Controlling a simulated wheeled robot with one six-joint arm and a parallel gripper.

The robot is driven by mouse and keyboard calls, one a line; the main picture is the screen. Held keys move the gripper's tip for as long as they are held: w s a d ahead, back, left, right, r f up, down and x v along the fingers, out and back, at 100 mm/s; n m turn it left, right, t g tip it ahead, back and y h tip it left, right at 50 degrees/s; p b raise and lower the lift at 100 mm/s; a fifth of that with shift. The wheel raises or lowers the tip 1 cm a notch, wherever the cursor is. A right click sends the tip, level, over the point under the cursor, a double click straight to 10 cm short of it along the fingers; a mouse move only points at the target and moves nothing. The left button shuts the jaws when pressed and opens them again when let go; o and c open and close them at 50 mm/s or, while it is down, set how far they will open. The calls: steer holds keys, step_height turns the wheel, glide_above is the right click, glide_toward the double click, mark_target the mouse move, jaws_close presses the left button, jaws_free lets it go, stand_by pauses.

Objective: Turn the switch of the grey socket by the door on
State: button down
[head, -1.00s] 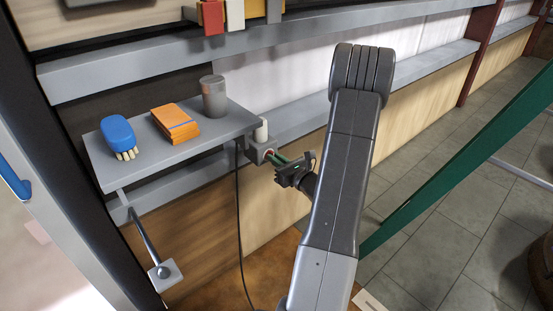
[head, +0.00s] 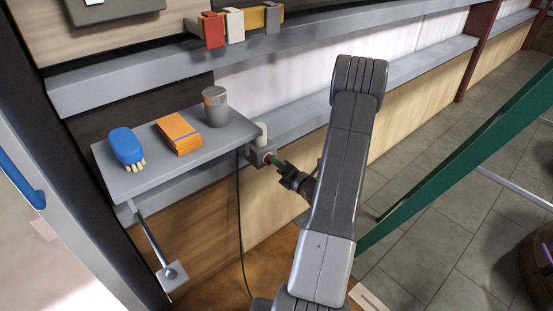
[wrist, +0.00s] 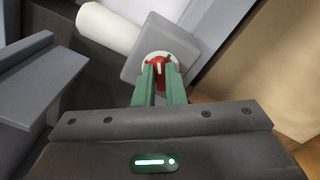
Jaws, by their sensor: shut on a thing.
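The grey socket (head: 260,155) sits on the wall just past the right end of the small shelf. In the wrist view its square grey face (wrist: 178,38) is tilted, with a white round plate and a red switch knob (wrist: 162,66) with a white mark. My gripper (head: 275,161) reaches it from the right. In the wrist view the green fingers of my gripper (wrist: 159,82) are shut on the red knob, one finger on each side. The fingers hide part of the knob.
The small grey shelf (head: 150,178) holds a blue brush (head: 126,146), an orange pack (head: 179,133) and a grey canister (head: 215,106). A white cylinder (wrist: 108,28) is beside the socket. A black cable (head: 240,220) hangs below. A green beam (head: 455,165) slants at right.

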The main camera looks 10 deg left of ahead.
steer(key=shift+d+f+m+p, duration=0.1)
steer(key=shift+m+p, duration=0.7)
steer(key=shift+m, duration=0.85)
steer(key=shift+f+m+p, duration=0.1)
steer(key=shift+m+p, duration=0.7)
steer(key=shift+m, duration=0.85)
steer(key=c, duration=1.5)
jaws_free()
steer(key=v, duration=1.3)
steer(key=shift+s+d, duration=0.25)
steer(key=shift+d, duration=0.05)
